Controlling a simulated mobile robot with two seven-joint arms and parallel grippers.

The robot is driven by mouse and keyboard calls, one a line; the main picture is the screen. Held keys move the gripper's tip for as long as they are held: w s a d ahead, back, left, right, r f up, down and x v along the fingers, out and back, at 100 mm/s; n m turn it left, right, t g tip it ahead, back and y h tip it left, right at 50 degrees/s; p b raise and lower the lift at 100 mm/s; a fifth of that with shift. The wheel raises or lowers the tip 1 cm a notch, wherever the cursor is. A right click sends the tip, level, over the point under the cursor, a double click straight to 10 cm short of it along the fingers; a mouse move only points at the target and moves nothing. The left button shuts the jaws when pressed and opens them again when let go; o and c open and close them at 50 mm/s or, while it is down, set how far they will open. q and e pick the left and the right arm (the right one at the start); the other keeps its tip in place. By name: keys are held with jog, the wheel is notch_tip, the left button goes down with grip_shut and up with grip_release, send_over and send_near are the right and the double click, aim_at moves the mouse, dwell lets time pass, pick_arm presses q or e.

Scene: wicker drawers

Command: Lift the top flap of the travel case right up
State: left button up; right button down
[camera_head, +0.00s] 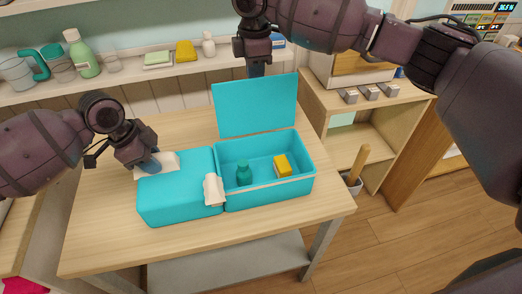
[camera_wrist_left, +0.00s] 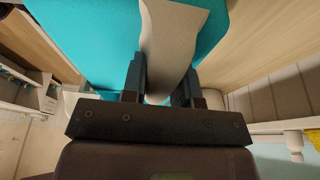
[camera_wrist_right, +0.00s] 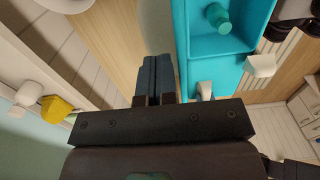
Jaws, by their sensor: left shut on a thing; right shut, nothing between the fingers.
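The turquoise travel case lies on the table. Its left part (camera_head: 178,187) is a closed block. Its right part (camera_head: 265,195) is an open compartment holding a green bottle (camera_head: 244,173) and a yellow item (camera_head: 283,165). A turquoise flap (camera_head: 255,105) stands up behind the compartment. A cream strap (camera_head: 213,190) lies at the middle front. My left gripper (camera_head: 150,165) is shut on a cream tab (camera_wrist_left: 170,40) at the back left of the block. My right gripper (camera_head: 257,70) is shut and empty at the top back of the raised flap; contact is unclear.
Behind the table, a shelf (camera_head: 125,72) holds bottles, cups and a yellow item (camera_head: 186,51). A wooden cabinet (camera_head: 345,122) stands to the right, with a grey pot (camera_head: 352,183) beside it. The table's front strip (camera_head: 250,222) is clear.

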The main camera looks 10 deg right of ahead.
notch_tip(320, 180, up, 7)
jog(key=w, duration=0.1)
jog(key=shift+w+r, duration=0.15)
jog(key=shift+w, duration=0.05)
dwell(0.5)
pick_arm(q)
jog(key=o, duration=0.9)
jog(key=shift+o, duration=0.6)
jog(key=shift+o, duration=0.8)
jog(key=shift+r, duration=0.1)
pick_arm(e)
jog(key=shift+r, duration=0.1)
pick_arm(q)
jog(key=shift+r+p, duration=2.5)
jog(key=shift+r, duration=1.45)
pick_arm(e)
notch_tip(320, 180, up, 10)
jog(key=s+t, duration=0.1)
jog(key=shift+s+r, duration=0.25)
jog(key=shift+s, duration=0.1)
